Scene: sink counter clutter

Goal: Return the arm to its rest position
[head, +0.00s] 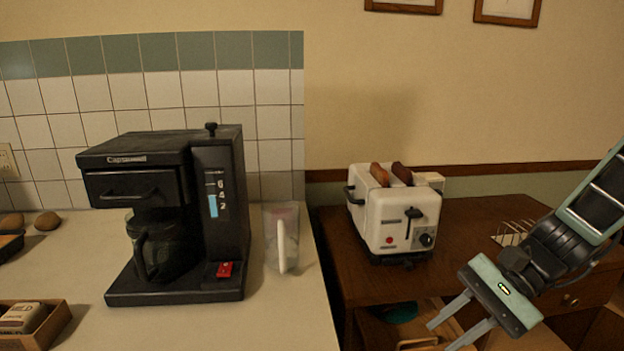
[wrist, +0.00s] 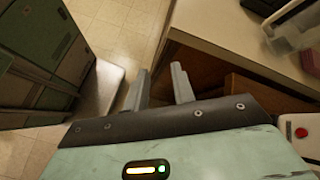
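My gripper (head: 449,326) is at the lower right in the head view, at the end of my arm, which comes in from the right edge. Its two grey fingers are apart with nothing between them. It hangs in front of the wooden cabinet, below and to the right of the toaster. In the wrist view the gripper (wrist: 158,88) also shows its fingers spread and empty, with the floor and the counter's edge beyond them.
A white toaster (head: 385,228) and a wire rack (head: 511,232) stand on the wooden cabinet (head: 465,215). The pale counter (head: 215,325) at left holds a black coffee maker (head: 222,190), a clear pitcher (head: 282,245) and a wooden box (head: 50,328). Tiled floor (wrist: 125,30) is open in the wrist view.

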